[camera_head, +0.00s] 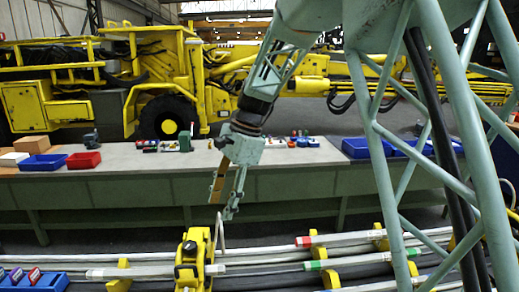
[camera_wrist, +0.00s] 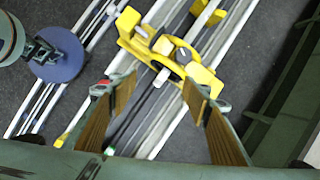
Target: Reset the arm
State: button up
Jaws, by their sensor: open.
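My gripper (camera_head: 226,192) hangs at the end of my green arm in the head view, above the gap between the workbench and the pipes. In the wrist view my gripper (camera_wrist: 158,92) shows two ribbed brown pads held well apart, with nothing held between them. A yellow clamp-like fitting (camera_head: 196,258) sits on the pipes below the gripper. It also shows in the wrist view as a yellow bracket (camera_wrist: 190,68) beyond the fingertips, apart from them.
The long workbench (camera_head: 110,164) carries a red bin (camera_head: 84,160), blue bins and several tools. Grey-white pipes (camera_head: 270,258) with yellow supports run across the front. A blue tray (camera_head: 40,282) is at lower left. A yellow machine (camera_head: 130,75) stands behind the bench.

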jog(key=s+d+r+n+t+h+b, duration=0.1)
jog(key=s+d+r+n+b, duration=0.25)
jog(key=s+d, duration=0.7)
jog(key=s+d+r+n+t+b, duration=0.2)
jog(key=s+d+r, duration=0.2)
jog(key=s+d, duration=0.65)
jog(key=s+d+f+n+h+b, duration=0.1)
jog(key=s+d+f+b, duration=0.1)
jog(key=s+d, duration=0.2)
jog(key=s+d+f+n+t+b, duration=0.1)
jog(key=s+d+f+n, duration=0.1)
jog(key=s, duration=0.9)
jog(key=s+d+f+n+t+h+b, duration=0.1)
jog(key=s+d+f+n+b, duration=0.1)
jog(key=s+d, duration=0.3)
jog(key=s+f, duration=0.1)
jog(key=s, duration=0.2)
jog(key=shift+s+d+f+h+b, duration=0.15)
jog(key=shift+d+f+h+b, duration=0.05)
jog(key=shift+d+h+b, duration=0.1)
jog(key=shift+n, duration=0.25)
dwell(1.5)
